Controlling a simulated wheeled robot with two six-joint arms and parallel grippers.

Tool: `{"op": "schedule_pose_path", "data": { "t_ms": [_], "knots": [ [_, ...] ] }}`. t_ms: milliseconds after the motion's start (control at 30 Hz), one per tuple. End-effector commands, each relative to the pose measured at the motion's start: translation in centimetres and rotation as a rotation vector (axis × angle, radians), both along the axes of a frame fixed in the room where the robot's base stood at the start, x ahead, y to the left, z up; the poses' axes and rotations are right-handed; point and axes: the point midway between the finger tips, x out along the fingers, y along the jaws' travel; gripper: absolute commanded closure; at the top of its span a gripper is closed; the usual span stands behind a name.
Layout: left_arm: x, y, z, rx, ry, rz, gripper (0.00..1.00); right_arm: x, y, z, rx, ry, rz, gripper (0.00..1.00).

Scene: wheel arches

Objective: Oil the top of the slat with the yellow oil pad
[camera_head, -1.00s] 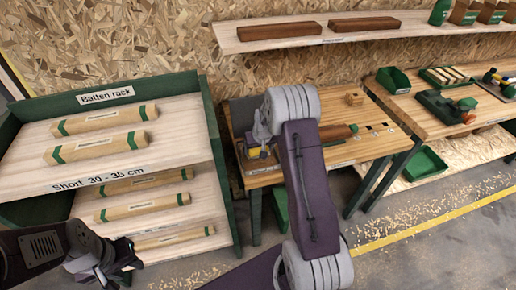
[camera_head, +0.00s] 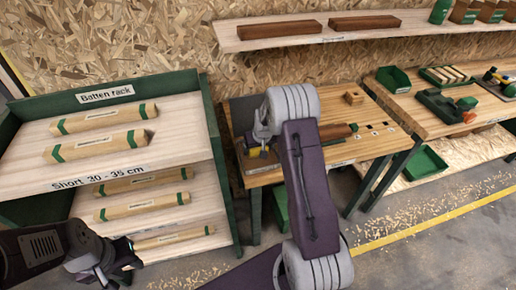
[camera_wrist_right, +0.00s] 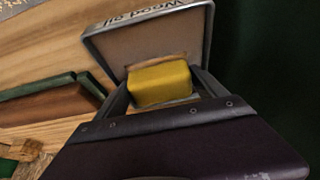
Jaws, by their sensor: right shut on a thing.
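The yellow oil pad (camera_wrist_right: 160,84) is between the fingers of my right gripper (camera_wrist_right: 165,90), which is shut on it. It is over or in an open metal tin (camera_wrist_right: 150,37) lettered "Wood oil"; I cannot tell whether it touches the bottom. In the head view my right gripper (camera_head: 257,146) is at the left end of the middle bench. A reddish-brown wooden piece (camera_head: 336,132) with a green end lies to its right, perhaps the slat. A brown piece beside a green strip (camera_wrist_right: 50,108) shows in the wrist view. My left gripper (camera_head: 108,272) is low at left; its fingers are unclear.
The batten rack (camera_head: 190,150) with several green-banded battens stands left of the bench. A small wooden block (camera_head: 354,97) lies at the back of the bench (camera_head: 375,148). A shelf (camera_head: 310,38) with dark boards hangs above. My right arm hides part of the bench.

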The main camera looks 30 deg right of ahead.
Motion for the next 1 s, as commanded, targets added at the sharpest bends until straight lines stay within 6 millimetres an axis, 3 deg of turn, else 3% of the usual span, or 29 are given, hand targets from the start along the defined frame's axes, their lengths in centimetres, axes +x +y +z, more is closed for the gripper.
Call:
{"op": "schedule_pose_path", "data": {
  "t_ms": [467,1000],
  "knots": [
    [0.0,0.0,0.3,0.000,0.000,0.000,0.64,-0.1,0.0,0.2,0.001,0.004,0.000,0.51],
    [0.0,0.0,4.5,0.000,0.000,0.000,0.64,0.0,0.0,5.5,0.000,0.002,0.000,0.51]
  ]
}}
